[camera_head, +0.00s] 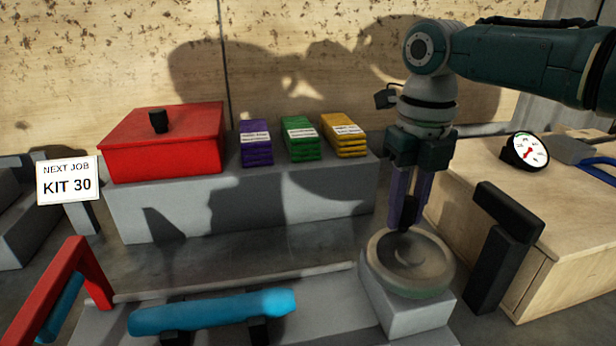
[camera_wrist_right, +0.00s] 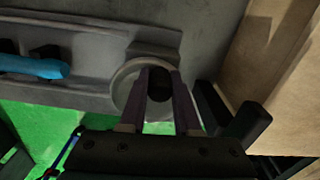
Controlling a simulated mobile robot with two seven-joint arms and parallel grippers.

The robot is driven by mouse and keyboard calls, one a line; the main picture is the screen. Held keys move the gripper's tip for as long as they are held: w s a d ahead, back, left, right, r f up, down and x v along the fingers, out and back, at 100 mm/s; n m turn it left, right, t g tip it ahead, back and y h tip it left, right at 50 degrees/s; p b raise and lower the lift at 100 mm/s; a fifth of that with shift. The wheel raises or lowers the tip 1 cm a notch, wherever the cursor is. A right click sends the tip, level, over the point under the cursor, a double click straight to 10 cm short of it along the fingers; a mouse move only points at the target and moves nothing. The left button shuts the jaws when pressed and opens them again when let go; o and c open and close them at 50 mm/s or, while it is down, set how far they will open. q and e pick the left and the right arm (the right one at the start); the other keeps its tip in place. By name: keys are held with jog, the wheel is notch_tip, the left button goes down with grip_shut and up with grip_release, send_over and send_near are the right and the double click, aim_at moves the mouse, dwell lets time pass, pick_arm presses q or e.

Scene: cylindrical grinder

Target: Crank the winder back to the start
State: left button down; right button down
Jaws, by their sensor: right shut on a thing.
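The winder is a grey round wheel (camera_head: 385,262) on a pale grey block at the lower right of the head view. It also shows in the right wrist view (camera_wrist_right: 124,88). Its dark upright crank knob (camera_wrist_right: 160,88) stands between the fingers of my right gripper (camera_head: 406,212). The gripper points down over the wheel and is shut on the knob, which the fingers partly hide in the head view. In the wrist view the fingers (camera_wrist_right: 160,84) lie on both sides of the knob. My left gripper is not in view.
A black upright bracket (camera_head: 500,255) stands close right of the wheel, beside a wooden box (camera_head: 470,205) with a dial gauge (camera_head: 525,152). A blue bar (camera_head: 212,312) and red frame (camera_head: 62,285) are left. A red box (camera_head: 165,145) and coloured packs (camera_head: 302,138) stand behind.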

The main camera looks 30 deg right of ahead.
jog(key=shift+w+a+n, duration=0.1)
jog(key=shift+a+n, duration=0.15)
jog(key=shift+n, duration=0.25)
jog(key=c, duration=0.6)
grip_release()
jog(key=shift+r, duration=0.1)
notch_tip(320, 180, up, 10)
jog(key=shift+f, duration=0.1)
dwell(0.3)
